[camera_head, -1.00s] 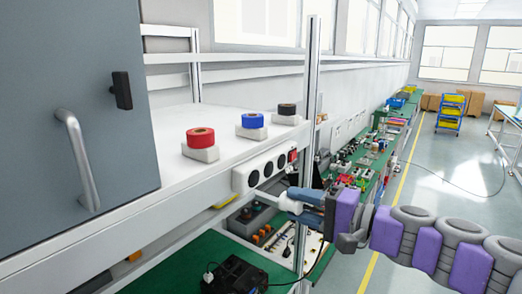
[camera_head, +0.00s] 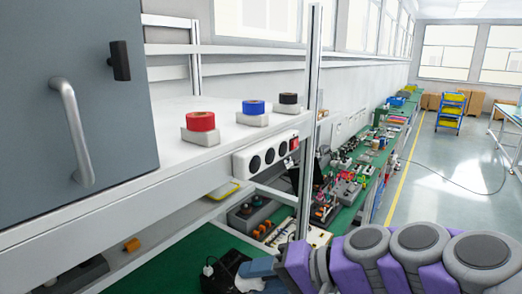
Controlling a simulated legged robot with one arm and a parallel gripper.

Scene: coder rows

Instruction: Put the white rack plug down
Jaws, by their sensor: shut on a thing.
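My gripper (camera_head: 256,270) is low in the picture, over the green lower bench (camera_head: 175,250) beside a black device (camera_head: 228,266). Its blue fingers point left and are shut on the white rack plug (camera_head: 248,284). Only a small pale part of the plug shows at the bottom, below the fingers. Whether the plug touches the bench or the device cannot be told. The white socket strip (camera_head: 241,165) on the shelf edge shows its round dark sockets, with no plug at them.
A grey cabinet (camera_head: 60,150) is at the left. The floor at the right is open.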

